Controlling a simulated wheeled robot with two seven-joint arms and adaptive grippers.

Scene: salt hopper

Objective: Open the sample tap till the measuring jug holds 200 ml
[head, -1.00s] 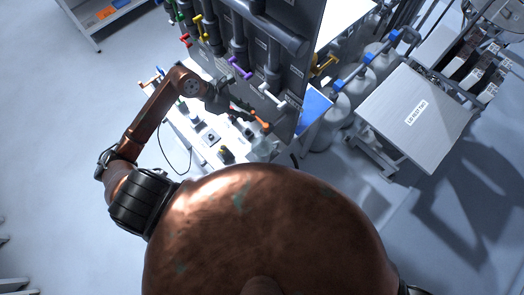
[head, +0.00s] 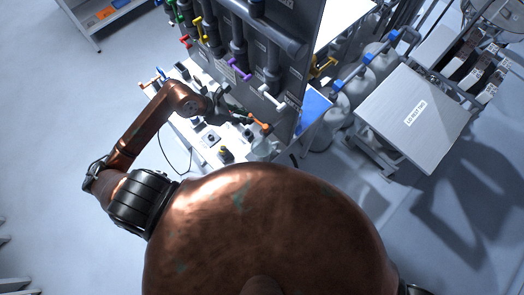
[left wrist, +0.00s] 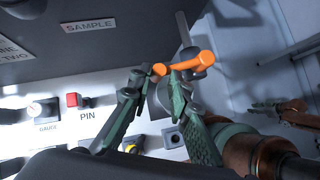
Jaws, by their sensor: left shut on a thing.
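The sample tap shows as an orange handle (left wrist: 193,63) on a grey stem, near a plate reading SAMPLE (left wrist: 88,26) in the left wrist view. In the head view the orange handle (head: 260,124) is at the lower edge of the dark panel. My left gripper (left wrist: 158,77) has its two green-padded fingers at the near end of the handle and is shut on it. In the head view my left gripper (head: 243,118) is small and partly hidden.
The dark panel (head: 299,65) carries several coloured handles, among them a purple one (head: 239,69) and a white one (head: 272,97). A red PIN button (left wrist: 76,100) and a gauge dial (left wrist: 42,111) are left of my fingers. A grey table (head: 413,116) stands right.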

